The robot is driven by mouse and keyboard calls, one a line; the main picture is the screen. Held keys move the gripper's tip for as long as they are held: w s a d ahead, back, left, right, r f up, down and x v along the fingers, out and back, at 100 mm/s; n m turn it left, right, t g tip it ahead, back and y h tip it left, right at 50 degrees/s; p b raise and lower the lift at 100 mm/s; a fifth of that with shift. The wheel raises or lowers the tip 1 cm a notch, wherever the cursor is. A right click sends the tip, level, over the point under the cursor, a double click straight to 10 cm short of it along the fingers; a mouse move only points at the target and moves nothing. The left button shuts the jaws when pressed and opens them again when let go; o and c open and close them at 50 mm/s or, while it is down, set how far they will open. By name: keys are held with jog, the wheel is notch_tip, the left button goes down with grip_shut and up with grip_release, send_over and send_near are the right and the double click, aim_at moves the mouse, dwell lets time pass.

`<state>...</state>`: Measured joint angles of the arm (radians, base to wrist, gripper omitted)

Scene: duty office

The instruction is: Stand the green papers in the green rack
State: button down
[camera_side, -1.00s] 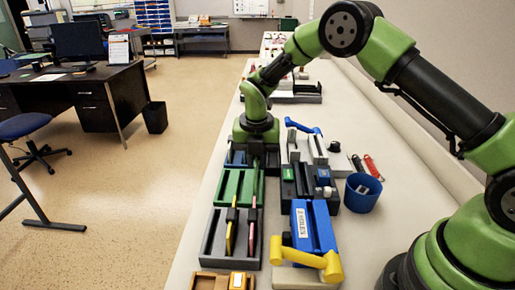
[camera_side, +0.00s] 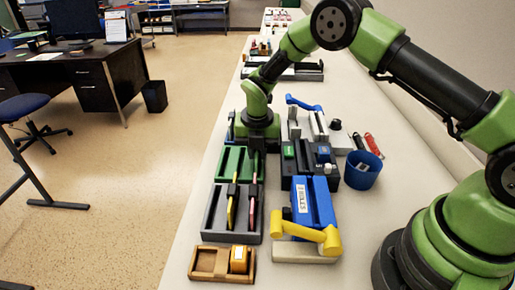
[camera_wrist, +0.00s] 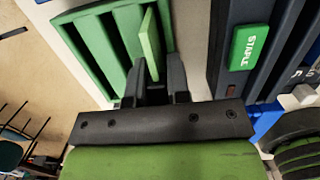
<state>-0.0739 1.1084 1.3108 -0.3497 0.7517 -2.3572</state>
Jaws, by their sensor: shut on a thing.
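The green rack (camera_side: 232,163) stands on the bench with long slots; in the wrist view the rack (camera_wrist: 88,38) fills the upper left. My gripper (camera_side: 257,152) is over the rack's right side. In the wrist view my gripper (camera_wrist: 160,82) is shut on a thin light green sheet, the green papers (camera_wrist: 150,42), upright at the rack's right-hand slot. Its lower edge is hard to see, so I cannot tell how deep it sits. In the side view the papers are largely hidden by my gripper.
A dark grey rack (camera_side: 215,228) holding yellow and pink papers stands in front. To the right are a dark holder with a green STAPLE label (camera_wrist: 250,47), a blue punch (camera_side: 314,205) with a yellow handle, and a blue cup (camera_side: 362,170). A wooden tray (camera_side: 207,264) is nearest.

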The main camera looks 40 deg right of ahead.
jog(key=c, duration=1)
grip_release()
jog(key=shift+r, duration=4.5)
